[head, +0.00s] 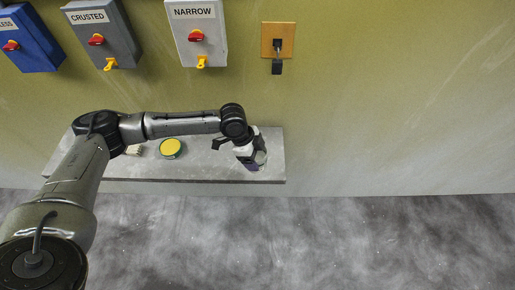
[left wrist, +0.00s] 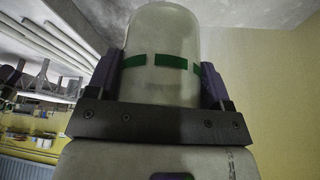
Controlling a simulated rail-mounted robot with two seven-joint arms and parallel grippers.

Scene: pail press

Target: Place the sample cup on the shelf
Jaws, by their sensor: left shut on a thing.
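The sample cup, a cloudy pale cylinder with a green dashed band, fills the middle of the left wrist view (left wrist: 163,45). My left gripper (head: 257,163) is shut on it, with a purple-dark finger on each side in the left wrist view (left wrist: 165,85). In the head view this gripper is over the right end of the grey shelf (head: 215,172); the cup is mostly hidden there by the gripper. I cannot tell whether the cup touches the shelf. My right gripper is not in view.
A round yellow-and-green item (head: 171,148) and a small pale bristled item (head: 134,150) are on the shelf, left of the gripper. Switch boxes, blue (head: 28,40), CRUSTED (head: 104,38) and NARROW (head: 196,38), and a wooden plate (head: 278,32) hang on the wall above.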

